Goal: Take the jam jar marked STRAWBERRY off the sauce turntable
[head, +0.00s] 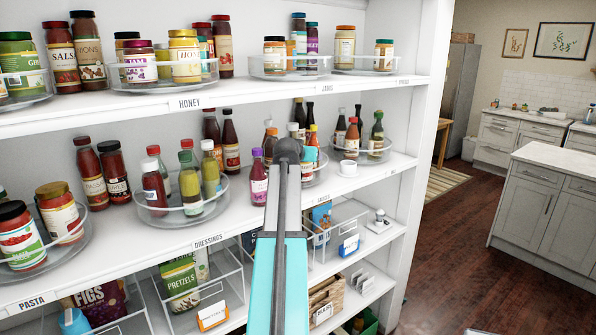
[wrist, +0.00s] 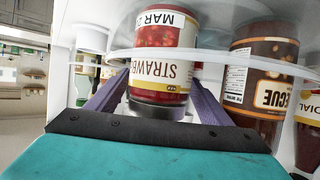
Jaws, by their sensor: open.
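The jam jar marked STRAWBERRY (wrist: 163,60) is red with a white and yellow label. It appears upside down in the wrist view, with its lid end low in the picture. My gripper (wrist: 160,88) is open, with one purple finger on each side of the jar. I cannot tell whether either finger touches it. The sauce turntable's clear rim (wrist: 205,62) crosses in front of the jar. In the head view the sauce turntable (head: 317,181) is on the middle shelf, and my arm hides much of it and the jar.
A brown barbecue bottle (wrist: 262,75) stands close beside the jar in the wrist view, with another bottle (wrist: 308,125) beyond.

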